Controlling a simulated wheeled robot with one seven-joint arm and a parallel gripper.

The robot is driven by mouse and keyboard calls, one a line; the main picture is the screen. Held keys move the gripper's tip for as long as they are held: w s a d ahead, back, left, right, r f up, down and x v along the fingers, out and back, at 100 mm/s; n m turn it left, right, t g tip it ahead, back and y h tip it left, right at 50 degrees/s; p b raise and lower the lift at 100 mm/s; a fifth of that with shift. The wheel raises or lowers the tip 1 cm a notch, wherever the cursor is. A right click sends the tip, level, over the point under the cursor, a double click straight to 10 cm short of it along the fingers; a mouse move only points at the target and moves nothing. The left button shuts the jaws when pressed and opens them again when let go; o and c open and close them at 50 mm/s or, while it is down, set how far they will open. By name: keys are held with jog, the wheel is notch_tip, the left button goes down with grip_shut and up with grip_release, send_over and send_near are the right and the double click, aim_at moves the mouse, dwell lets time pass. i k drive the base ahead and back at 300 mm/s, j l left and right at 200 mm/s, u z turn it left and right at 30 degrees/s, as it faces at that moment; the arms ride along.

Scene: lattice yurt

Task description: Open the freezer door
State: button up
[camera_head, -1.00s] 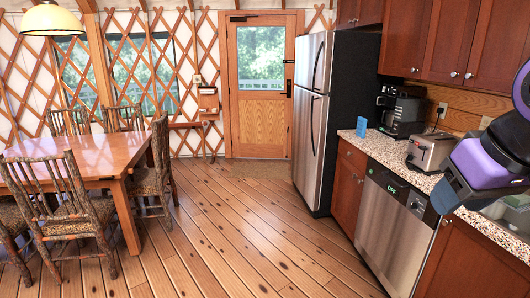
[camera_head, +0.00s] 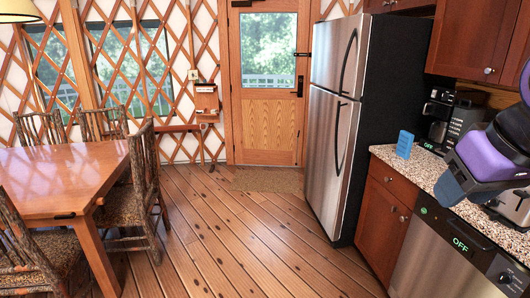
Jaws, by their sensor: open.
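The stainless steel refrigerator stands ahead, right of centre, with its front facing left. Its upper freezer door (camera_head: 333,55) is shut, with a dark curved freezer handle (camera_head: 347,62) along its right side. The lower fridge door (camera_head: 322,150) is also shut, with its own dark curved handle (camera_head: 339,137). Part of my purple and dark arm shows at the right edge, over the counter and well apart from the refrigerator. My gripper is not visible.
The wooden floor (camera_head: 225,235) ahead is clear up to the mat (camera_head: 268,180) by the door. A wooden table (camera_head: 60,180) with chairs stands left. At right, a counter (camera_head: 425,172) holds a coffee maker (camera_head: 455,118) and toaster; a dishwasher (camera_head: 440,255) is below.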

aim_at(340, 45)
jog(key=i, duration=3.3)
